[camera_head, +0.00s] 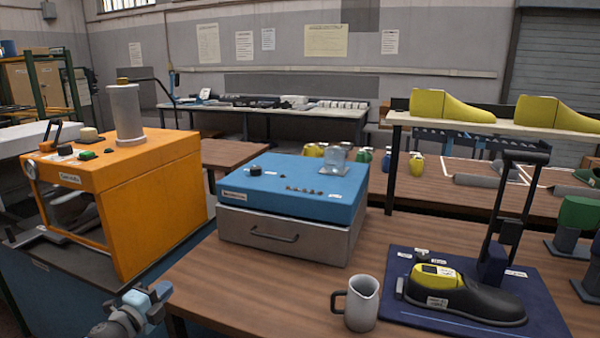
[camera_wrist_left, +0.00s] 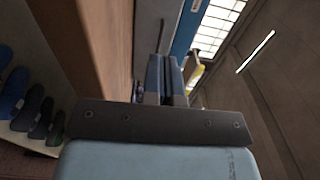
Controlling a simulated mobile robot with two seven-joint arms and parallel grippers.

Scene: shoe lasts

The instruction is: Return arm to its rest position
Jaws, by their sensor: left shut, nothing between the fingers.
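My left gripper (camera_head: 158,293) is low at the left of the head view, in front of the orange machine and beside the near left corner of the wooden table. In the left wrist view its two blue-grey fingers (camera_wrist_left: 166,78) lie together, shut and empty. Its arm comes in from the bottom edge, and the rest of that arm is out of view. My right gripper is in neither view. A black shoe last with a yellow top (camera_head: 458,292) rests on a dark blue base (camera_head: 405,262) at the right of the table, well away from my left gripper.
The orange machine (camera_head: 160,190) stands at the left. A blue-topped box with a drawer (camera_head: 285,237) and a grey mug (camera_head: 362,303) stand on the wooden table (camera_head: 235,295). Yellow lasts (camera_head: 447,106) sit on the raised shelf. The table's front left part is bare.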

